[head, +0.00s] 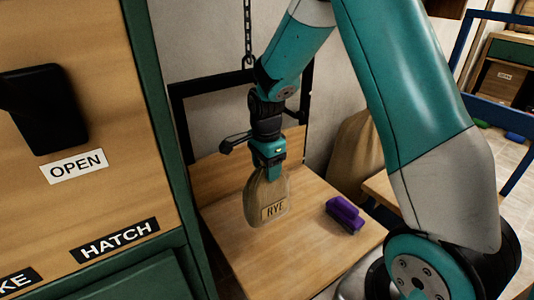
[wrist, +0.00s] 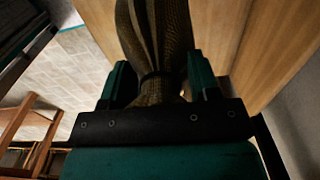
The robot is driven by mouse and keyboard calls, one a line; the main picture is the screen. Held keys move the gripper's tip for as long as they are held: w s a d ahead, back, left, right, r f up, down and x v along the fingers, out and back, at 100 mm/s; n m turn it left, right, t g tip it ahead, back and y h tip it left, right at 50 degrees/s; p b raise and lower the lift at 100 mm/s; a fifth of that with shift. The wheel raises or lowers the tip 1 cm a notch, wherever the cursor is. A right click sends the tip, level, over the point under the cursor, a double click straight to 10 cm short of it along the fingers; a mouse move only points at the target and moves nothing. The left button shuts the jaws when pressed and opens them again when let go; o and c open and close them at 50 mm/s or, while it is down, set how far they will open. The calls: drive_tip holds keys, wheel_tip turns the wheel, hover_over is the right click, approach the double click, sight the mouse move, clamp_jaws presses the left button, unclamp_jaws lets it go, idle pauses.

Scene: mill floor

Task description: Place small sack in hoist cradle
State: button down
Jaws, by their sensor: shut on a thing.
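The small sack (head: 266,200) is tan, with a "RYE" label, and hangs upright below my gripper (head: 269,160). My gripper is shut on the sack's neck. In the wrist view the sack (wrist: 155,35) shows between the two fingers (wrist: 160,80). The sack is in front of and over a wooden platform (head: 315,255); I cannot tell whether its bottom touches the wood.
A purple brush-like object (head: 345,211) lies on the platform's right part. A large sack (head: 355,150) stands behind it. A cabinet panel (head: 85,130) with "OPEN" and "HATCH" labels stands close on the left. A dark frame (head: 215,84) rises at the platform's back.

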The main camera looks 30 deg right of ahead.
sight(266, 196)
wheel_tip(266, 196, down, 10)
drive_tip(key=shift+f+b, duration=0.15)
drive_tip(key=shift+b, duration=1)
drive_tip(key=shift+c, duration=1.8)
unclamp_jaws()
drive_tip(key=shift+f, duration=0.15)
